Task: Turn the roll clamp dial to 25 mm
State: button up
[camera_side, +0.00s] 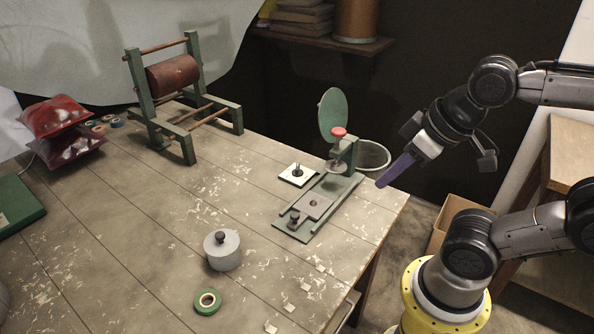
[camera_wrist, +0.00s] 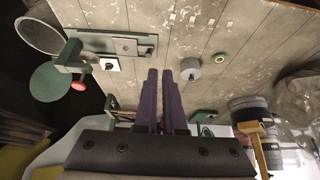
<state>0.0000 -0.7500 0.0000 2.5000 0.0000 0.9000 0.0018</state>
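A small white square plate with a dark upright knob (camera_side: 298,174) lies on the table beside the green clamp stand (camera_side: 318,208). It looks like the dial and also shows in the wrist view (camera_wrist: 110,64); its marks are too small to read. The stand has a round green disc (camera_side: 333,112) and a red knob (camera_side: 339,132). My gripper (camera_side: 381,184) hangs in the air to the right of the stand, past the table's edge, apart from everything. In the wrist view its purple fingers (camera_wrist: 160,73) have a narrow gap between them and hold nothing.
A grey lidded cylinder (camera_side: 222,251) and a green tape roll (camera_side: 207,302) stand at the front. The middle table is clear.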

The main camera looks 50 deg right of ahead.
jog(key=shift+o, duration=2.5)
jog(key=r+m, duration=0.1)
jog(key=w+r, duration=0.1)
jog(key=r, duration=0.1)
jog(key=shift+w+r+m, duration=0.15)
jog(key=shift+r+m, duration=0.05)
jog(key=shift+m, duration=0.2)
jog(key=w+d+r+m, duration=0.1)
jog(key=w+r+m, duration=0.1)
jog(key=w+r, duration=0.45)
jog(key=m+g, duration=0.6)
jog(key=m, duration=0.2)
send_over(298, 165)
notch_tip(298, 165, down, 22)
notch_tip(298, 165, down, 14)
jog(key=shift+w+d+r, duration=0.1)
